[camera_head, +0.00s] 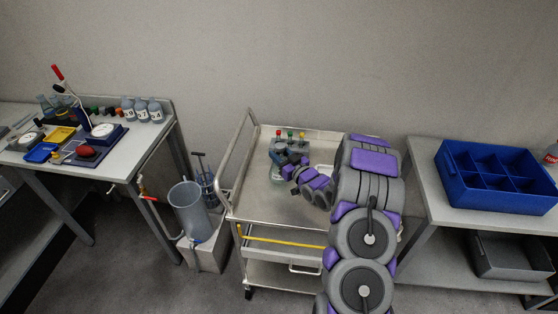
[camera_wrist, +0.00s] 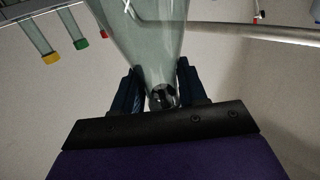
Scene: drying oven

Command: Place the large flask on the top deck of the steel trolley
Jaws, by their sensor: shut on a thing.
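The large flask is clear greenish glass. In the wrist view the flask (camera_wrist: 148,45) stands between the two dark fingers of my gripper (camera_wrist: 157,80), which is shut on its narrow neck. In the head view my gripper (camera_head: 289,170) is over the left part of the steel trolley's top deck (camera_head: 253,197). The flask's lower part (camera_head: 277,177) shows just below it, and the rest is hidden by my gripper. I cannot tell whether the flask's base touches the deck.
Bottles with red, green and yellow caps (camera_head: 290,143) stand at the back of the deck, close behind my gripper. The trolley's handle rail (camera_head: 238,160) rises on the left. A blue divided crate (camera_head: 495,178) sits on the right table. The deck's front left is clear.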

